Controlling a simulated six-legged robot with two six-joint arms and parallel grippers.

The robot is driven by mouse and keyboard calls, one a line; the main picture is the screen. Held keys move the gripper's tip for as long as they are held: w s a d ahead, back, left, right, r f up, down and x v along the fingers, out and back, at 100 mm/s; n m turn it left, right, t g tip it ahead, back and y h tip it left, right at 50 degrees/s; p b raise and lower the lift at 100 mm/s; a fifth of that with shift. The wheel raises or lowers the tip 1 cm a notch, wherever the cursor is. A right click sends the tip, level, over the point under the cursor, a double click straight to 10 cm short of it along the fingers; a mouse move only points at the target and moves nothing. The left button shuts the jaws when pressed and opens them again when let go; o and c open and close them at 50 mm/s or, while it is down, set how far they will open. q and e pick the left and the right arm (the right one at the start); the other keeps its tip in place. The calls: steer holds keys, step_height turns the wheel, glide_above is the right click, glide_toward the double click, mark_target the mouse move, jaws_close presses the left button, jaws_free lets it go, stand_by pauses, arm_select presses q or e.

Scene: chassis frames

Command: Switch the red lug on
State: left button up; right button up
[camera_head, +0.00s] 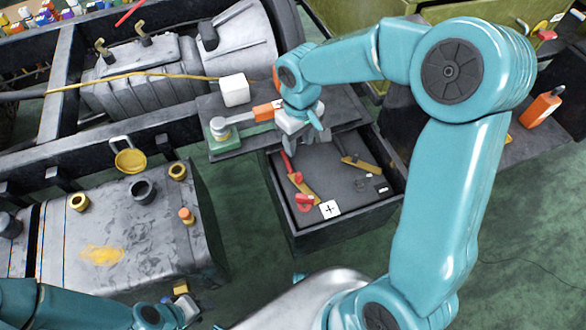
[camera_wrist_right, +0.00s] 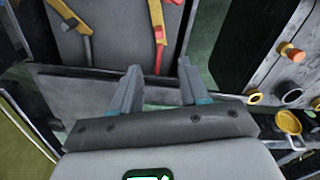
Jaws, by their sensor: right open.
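The open dark box (camera_head: 345,232) holds a red lug (camera_head: 288,168) at its left side, joined to a yellow bar (camera_head: 305,190). A red ring-like part (camera_head: 304,201) sits near the bar's lower end, beside a white plus label (camera_head: 330,209). In the right wrist view the red lug (camera_wrist_right: 160,52) shows at the top, beyond the fingertips. My right gripper (camera_head: 292,150) is over the box's back left, close to the red lug; its jaws (camera_wrist_right: 160,82) are open and empty. My left gripper (camera_head: 182,308) is low at the bottom left, its jaws unclear.
A second yellow bar (camera_head: 360,163) with a dark end lies right in the box, near a minus label (camera_head: 382,190). A white cube (camera_head: 234,89) and an orange-ended part (camera_head: 265,112) are behind left. A grey tank (camera_head: 120,240) with yellow caps stands left. Green floor lies between.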

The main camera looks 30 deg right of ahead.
mark_target(299, 174)
steer(key=f+b, duration=0.1)
steer(key=f, duration=0.6)
steer(key=f+b, duration=0.1)
steer(key=f, duration=0.6)
steer(key=shift+s+f, duration=0.2)
steer(key=shift+f, duration=0.75)
steer(key=c, duration=0.7)
steer(key=shift+b, duration=0.3)
jaws_close()
